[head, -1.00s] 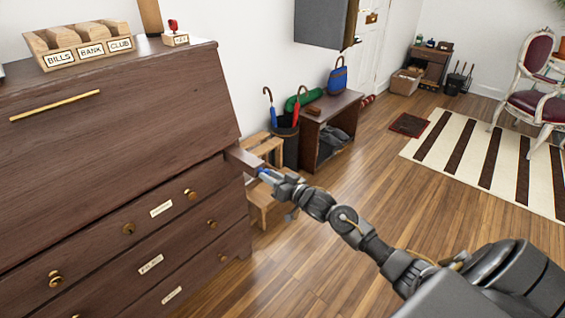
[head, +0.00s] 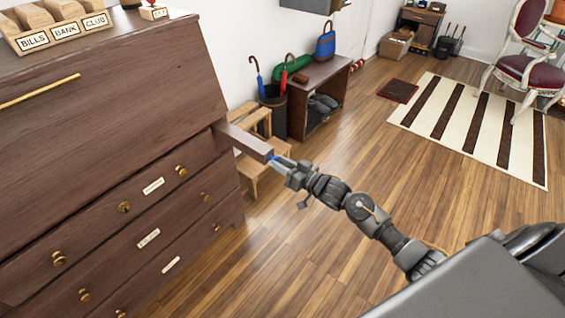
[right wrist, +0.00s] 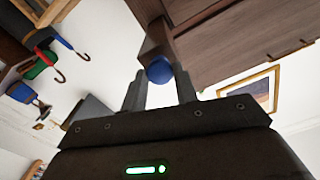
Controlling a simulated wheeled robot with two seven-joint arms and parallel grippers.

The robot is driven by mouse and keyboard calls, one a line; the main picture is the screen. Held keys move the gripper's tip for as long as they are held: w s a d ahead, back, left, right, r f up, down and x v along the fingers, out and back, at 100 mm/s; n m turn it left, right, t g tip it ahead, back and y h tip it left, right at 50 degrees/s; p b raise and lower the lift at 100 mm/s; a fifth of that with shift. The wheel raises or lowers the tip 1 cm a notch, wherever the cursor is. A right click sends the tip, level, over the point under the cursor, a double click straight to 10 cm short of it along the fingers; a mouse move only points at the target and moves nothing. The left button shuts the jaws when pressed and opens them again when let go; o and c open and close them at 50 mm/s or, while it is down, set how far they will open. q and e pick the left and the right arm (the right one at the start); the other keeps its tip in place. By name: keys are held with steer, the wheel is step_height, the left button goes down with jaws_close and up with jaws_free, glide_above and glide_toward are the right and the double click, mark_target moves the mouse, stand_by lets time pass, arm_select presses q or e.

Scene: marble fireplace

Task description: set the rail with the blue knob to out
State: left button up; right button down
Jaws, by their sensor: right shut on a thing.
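The wooden rail (head: 243,141) sticks out from the right front edge of the brown desk (head: 120,110), below its slanted lid. The blue knob (head: 271,158) is at the rail's outer end; it also shows in the right wrist view (right wrist: 159,70), between the two fingers. My right gripper (head: 279,163) is shut on the blue knob, with the arm reaching in from the right. The rail (right wrist: 158,35) runs from the knob back toward the desk in the right wrist view. My left gripper is not in view.
Labelled drawers with brass knobs (head: 124,207) are shut below the rail. A wooden step stool (head: 254,165) stands behind the rail, beside an umbrella bin (head: 272,112) and a low bench (head: 318,75). The wooden floor (head: 400,170) to the right is clear up to a striped rug (head: 470,117).

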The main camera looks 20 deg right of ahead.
steer(key=c, duration=1.5)
jaws_free()
steer(key=shift+s+f, duration=0.1)
steer(key=shift+f, duration=0.1)
steer(key=o, duration=0.4)
steer(key=shift+s+d+r, duration=0.15)
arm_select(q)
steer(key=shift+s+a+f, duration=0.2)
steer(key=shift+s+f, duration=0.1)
arm_select(e)
steer(key=v, duration=1)
steer(key=shift+s+d, duration=0.15)
steer(key=shift+s, duration=0.1)
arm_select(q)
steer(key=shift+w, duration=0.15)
